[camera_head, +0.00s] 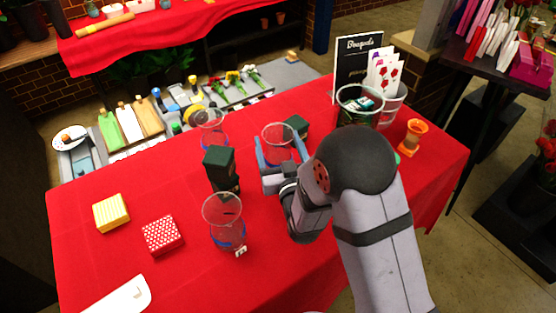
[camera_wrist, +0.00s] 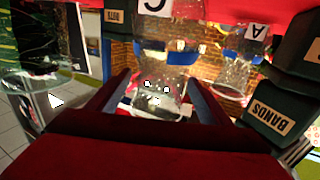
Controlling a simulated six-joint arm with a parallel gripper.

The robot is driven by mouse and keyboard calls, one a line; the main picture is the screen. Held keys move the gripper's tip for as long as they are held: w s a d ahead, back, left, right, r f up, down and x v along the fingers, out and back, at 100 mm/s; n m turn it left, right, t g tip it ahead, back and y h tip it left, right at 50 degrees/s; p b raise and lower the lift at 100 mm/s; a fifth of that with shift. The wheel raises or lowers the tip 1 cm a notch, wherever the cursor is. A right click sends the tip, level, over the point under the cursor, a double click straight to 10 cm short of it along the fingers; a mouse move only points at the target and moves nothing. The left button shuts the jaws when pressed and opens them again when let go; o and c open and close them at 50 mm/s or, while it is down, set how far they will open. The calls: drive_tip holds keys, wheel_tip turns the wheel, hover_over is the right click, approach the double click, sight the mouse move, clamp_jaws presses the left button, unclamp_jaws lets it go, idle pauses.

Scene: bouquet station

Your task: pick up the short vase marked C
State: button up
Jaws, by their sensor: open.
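The clear glass vase marked C (camera_wrist: 160,62) has a blue band and a white tag with a black C. It stands between the fingers of my gripper (camera_wrist: 158,84) in the wrist view. My gripper is open, with a finger on each side of the glass; I cannot tell whether either touches it. In the head view, the vase (camera_head: 277,138) stands upright on the red table (camera_head: 120,265), with the blue fingers of my gripper (camera_head: 281,152) around it. Its tag is hidden there.
A second glass vase (camera_head: 210,124) stands behind left, a third (camera_head: 223,215) front left. A vase tagged A (camera_wrist: 245,45) shows in the wrist view. Dark boxes (camera_head: 219,161) and (camera_head: 297,124) stand nearby. A glass bucket (camera_head: 358,105) is right. The front left table has free room.

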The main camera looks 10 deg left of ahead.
drive_tip(key=shift+c, duration=0.6)
clamp_jaws()
drive_tip(key=shift+w+r, duration=0.1)
drive_tip(key=shift+r, duration=0.2)
wheel_tip(320, 180, up, 10)
drive_tip(key=b, duration=0.1)
drive_tip(key=shift+f+b, duration=0.15)
drive_tip(key=shift+b, duration=0.15)
